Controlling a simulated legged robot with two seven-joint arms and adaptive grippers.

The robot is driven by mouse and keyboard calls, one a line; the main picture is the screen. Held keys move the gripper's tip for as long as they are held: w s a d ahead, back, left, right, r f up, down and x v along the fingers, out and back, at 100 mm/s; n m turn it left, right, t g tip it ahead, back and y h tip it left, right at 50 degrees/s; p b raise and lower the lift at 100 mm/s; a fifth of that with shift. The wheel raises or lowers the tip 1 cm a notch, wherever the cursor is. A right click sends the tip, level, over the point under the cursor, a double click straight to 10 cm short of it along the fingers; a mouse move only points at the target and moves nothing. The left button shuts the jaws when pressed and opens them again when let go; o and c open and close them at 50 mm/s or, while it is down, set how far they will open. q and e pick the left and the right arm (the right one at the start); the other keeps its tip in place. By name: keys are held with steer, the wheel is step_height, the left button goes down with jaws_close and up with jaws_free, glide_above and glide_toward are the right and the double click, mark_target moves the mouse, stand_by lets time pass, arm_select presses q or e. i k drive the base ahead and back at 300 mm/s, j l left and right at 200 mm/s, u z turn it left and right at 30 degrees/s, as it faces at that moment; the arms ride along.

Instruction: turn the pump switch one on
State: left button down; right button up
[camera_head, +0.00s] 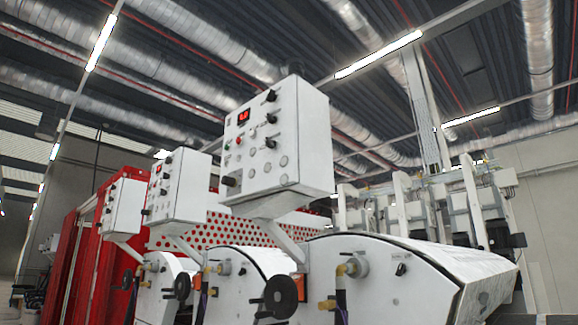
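A white control box (308,140) on an angled arm stands near the centre, above a white roller machine. Its front has a red lit display (243,116), several black rotary knobs, one of them at the upper right (271,95), small buttons and round gauges. A larger black knob (229,181) sticks out at its lower left. A small black switch (401,269) is on the white machine's side below. I cannot tell which of these is pump switch one, nor read its setting. Neither of my grippers is in view.
Two similar control boxes (180,185) (123,208) stand further left over matching machines. Black handwheels (281,297) and yellow fittings stick out below. The curved white machine housing (385,290) fills the lower right. A red perforated panel is behind.

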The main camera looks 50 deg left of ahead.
mark_target(271, 143)
steer(key=u, duration=1.75)
steer(key=k, duration=0.05)
